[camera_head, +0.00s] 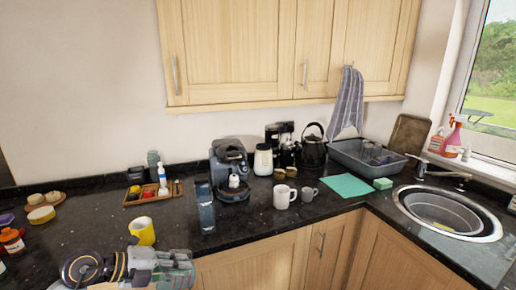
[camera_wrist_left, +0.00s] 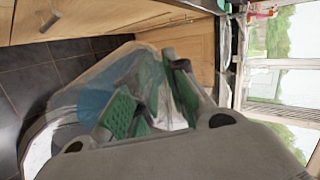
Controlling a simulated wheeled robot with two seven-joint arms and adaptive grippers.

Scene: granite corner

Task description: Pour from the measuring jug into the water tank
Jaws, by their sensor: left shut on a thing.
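The water tank (camera_head: 206,212) is a tall, dark, see-through container standing upright on the counter, in front and left of the coffee machine (camera_head: 232,163). My left gripper (camera_head: 182,264) is low at the counter's front edge, left of the tank and apart from it. In the left wrist view my left gripper (camera_wrist_left: 152,104) has its green-padded fingers shut on the clear measuring jug (camera_wrist_left: 82,100). A bluish patch shows through the jug's wall; I cannot tell how much is inside. In the head view the jug is hard to make out. My right gripper is not in view.
A yellow mug (camera_head: 142,231) stands close behind my left gripper. A white mug (camera_head: 285,197) and a grey mug (camera_head: 309,194) are right of the tank. A wooden tray (camera_head: 135,200) with bottles lies behind. The sink (camera_head: 450,212) is far right.

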